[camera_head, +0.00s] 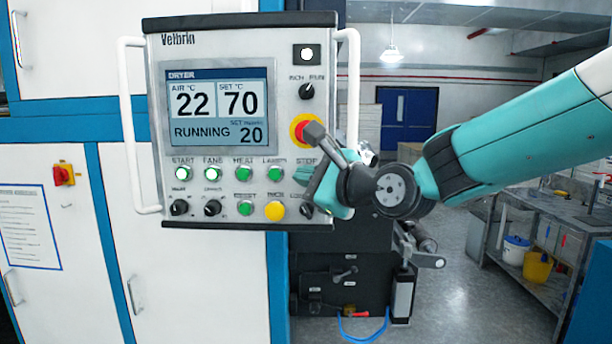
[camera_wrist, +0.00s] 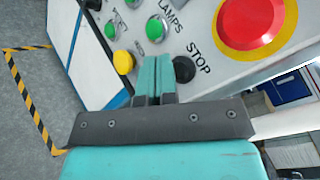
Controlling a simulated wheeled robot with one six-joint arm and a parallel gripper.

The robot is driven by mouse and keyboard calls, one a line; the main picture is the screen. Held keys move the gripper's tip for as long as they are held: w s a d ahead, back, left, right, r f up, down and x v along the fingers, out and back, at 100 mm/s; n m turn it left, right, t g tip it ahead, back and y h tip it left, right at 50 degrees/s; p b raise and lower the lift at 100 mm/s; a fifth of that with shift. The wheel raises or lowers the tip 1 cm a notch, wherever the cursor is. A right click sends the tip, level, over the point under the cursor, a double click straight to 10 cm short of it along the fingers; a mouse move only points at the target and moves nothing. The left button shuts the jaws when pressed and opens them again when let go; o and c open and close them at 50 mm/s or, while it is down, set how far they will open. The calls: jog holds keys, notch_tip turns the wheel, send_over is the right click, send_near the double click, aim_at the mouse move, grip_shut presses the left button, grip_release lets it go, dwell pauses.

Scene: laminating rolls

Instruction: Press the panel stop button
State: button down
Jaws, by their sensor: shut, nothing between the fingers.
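The control panel (camera_head: 215,48) faces me in the head view. Its stop button (camera_wrist: 184,69) is round and black, beside the STOP label in the wrist view. In the head view my gripper covers it. My gripper (camera_head: 303,173) is shut and empty, with its teal fingertips in front of the panel's lower right part. In the wrist view the fingertips (camera_wrist: 157,60) appear just left of the stop button, partly overlapping its edge. I cannot tell whether they touch anything. The screen (camera_head: 220,105) reads RUNNING.
A red emergency button on a yellow ring (camera_wrist: 252,25) sits near STOP. Green lit buttons (camera_head: 243,173), a yellow button (camera_head: 275,211) and black knobs (camera_head: 212,207) are close by. White handles (camera_head: 134,125) flank the panel. A workbench (camera_head: 535,255) stands at right.

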dwell(0.7)
jog(key=shift+w, duration=0.45)
jog(key=shift+w, duration=0.4)
dwell(0.5)
jog(key=shift+s, duration=0.85)
jog(key=s, duration=0.5)
dwell(0.4)
dwell(0.4)
